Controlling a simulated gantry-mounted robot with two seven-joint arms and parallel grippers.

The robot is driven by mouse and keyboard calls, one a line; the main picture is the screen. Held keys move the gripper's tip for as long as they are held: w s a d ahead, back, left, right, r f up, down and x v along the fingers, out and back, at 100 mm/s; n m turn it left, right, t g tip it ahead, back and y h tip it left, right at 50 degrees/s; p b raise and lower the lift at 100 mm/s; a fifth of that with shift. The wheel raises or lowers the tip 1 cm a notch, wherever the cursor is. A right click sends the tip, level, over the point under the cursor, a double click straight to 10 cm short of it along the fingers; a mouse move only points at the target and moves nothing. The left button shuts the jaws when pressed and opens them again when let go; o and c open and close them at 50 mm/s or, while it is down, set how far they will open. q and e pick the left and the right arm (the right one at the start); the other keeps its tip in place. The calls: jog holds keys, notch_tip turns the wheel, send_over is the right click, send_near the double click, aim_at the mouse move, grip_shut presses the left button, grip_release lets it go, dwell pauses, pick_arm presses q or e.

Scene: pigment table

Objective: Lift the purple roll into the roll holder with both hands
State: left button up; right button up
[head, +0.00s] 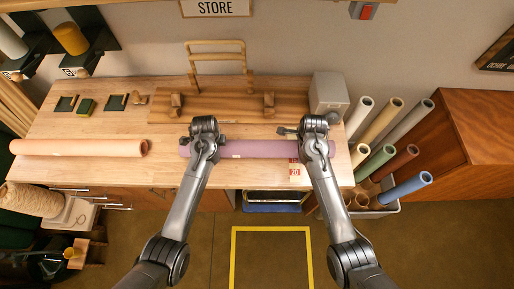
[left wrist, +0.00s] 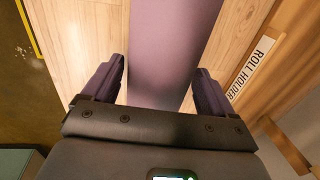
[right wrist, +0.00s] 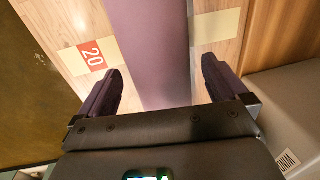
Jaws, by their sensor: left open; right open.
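The purple roll (head: 258,149) lies across the wooden table in front of the roll holder (head: 222,103), a wooden base with two upright cradles. My left gripper (head: 203,150) is over the roll's left part, and my right gripper (head: 314,150) is over its right end. In the left wrist view the purple roll (left wrist: 172,50) runs between the open fingers of my left gripper (left wrist: 160,88), with a gap on each side. In the right wrist view the purple roll (right wrist: 152,50) likewise runs between the open fingers of my right gripper (right wrist: 160,88). Neither gripper visibly touches it.
A peach roll (head: 80,148) lies on the table's left. A grey box (head: 329,94) stands beside the holder's right end. A red "20" tag (head: 295,170) is by the front edge. A bin of upright coloured rolls (head: 384,205) stands right of the table.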

pick_arm(q)
jog(key=shift+w+f, duration=0.1)
jog(key=shift+f, duration=0.65)
pick_arm(e)
jog(key=shift+w+f, duration=0.15)
jog(key=shift+f, duration=0.6)
pick_arm(q)
jog(key=shift+c, duration=0.4)
pick_arm(e)
jog(key=shift+c, duration=0.5)
pick_arm(q)
jog(key=c, duration=1)
pick_arm(e)
jog(key=c, duration=0.9)
pick_arm(q)
jog(key=shift+c, duration=0.5)
pick_arm(e)
jog(key=c, duration=0.3)
jog(key=shift+c, duration=1.2)
